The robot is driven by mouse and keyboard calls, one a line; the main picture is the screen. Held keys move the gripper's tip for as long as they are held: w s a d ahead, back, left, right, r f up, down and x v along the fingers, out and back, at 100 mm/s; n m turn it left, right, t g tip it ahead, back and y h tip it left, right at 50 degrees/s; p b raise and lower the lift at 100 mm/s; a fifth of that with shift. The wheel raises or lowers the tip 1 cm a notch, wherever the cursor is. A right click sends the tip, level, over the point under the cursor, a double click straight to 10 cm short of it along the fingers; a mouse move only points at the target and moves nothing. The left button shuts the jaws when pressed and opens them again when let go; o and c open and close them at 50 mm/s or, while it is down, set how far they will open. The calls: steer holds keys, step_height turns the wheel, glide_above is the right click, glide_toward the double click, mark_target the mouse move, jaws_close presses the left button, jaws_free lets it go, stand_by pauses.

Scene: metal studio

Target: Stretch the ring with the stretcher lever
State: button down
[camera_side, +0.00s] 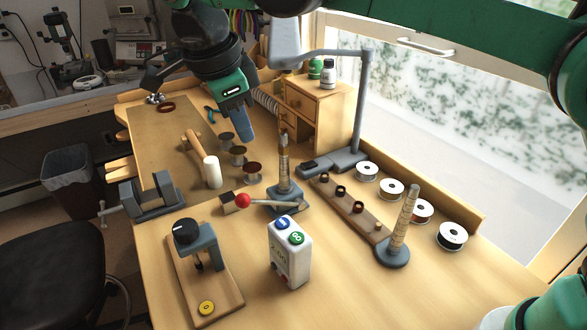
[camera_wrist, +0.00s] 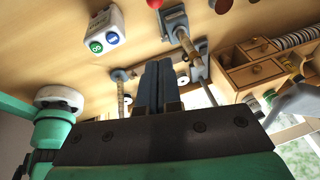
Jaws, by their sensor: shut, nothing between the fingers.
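The ring stretcher (camera_side: 284,172) stands upright mid-bench on a grey base, with a banded, tapering post. Its lever (camera_side: 285,203) lies low and roughly level, ending in a red ball knob (camera_side: 243,200) at the left. I cannot make out which ring is meant, or whether one sits on the post. My gripper (camera_side: 245,138) is shut and empty, pointing down, above the bench to the left of the post's top and well above the knob. In the wrist view, the closed fingers (camera_wrist: 158,82) show beside the stretcher base (camera_wrist: 177,22), with the red knob (camera_wrist: 155,3) at the top edge.
A wooden strip with several dark rings (camera_side: 340,191) and a second tapered mandrel (camera_side: 403,225) stand to the right. A white button box (camera_side: 290,262) is in front. A hammer (camera_side: 211,170), dark discs (camera_side: 238,150) and a vise (camera_side: 150,198) lie left. The lamp stand (camera_side: 362,110) rises behind.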

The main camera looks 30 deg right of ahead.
glide_above(254, 200)
steer(key=s, duration=0.1)
step_height(254, 200, down, 8)
steer(key=shift+w+a+f, duration=0.1)
steer(key=shift+a+f, duration=0.25)
steer(key=shift+f, duration=0.4)
steer(key=shift+w+a+f, duration=0.1)
steer(key=shift+a+f, duration=0.2)
steer(key=shift+f, duration=0.4)
steer(key=a+f, duration=0.2)
steer(key=f, duration=0.1)
steer(key=a+f, duration=0.1)
steer(key=f, duration=0.1)
steer(key=shift+a, duration=0.2)
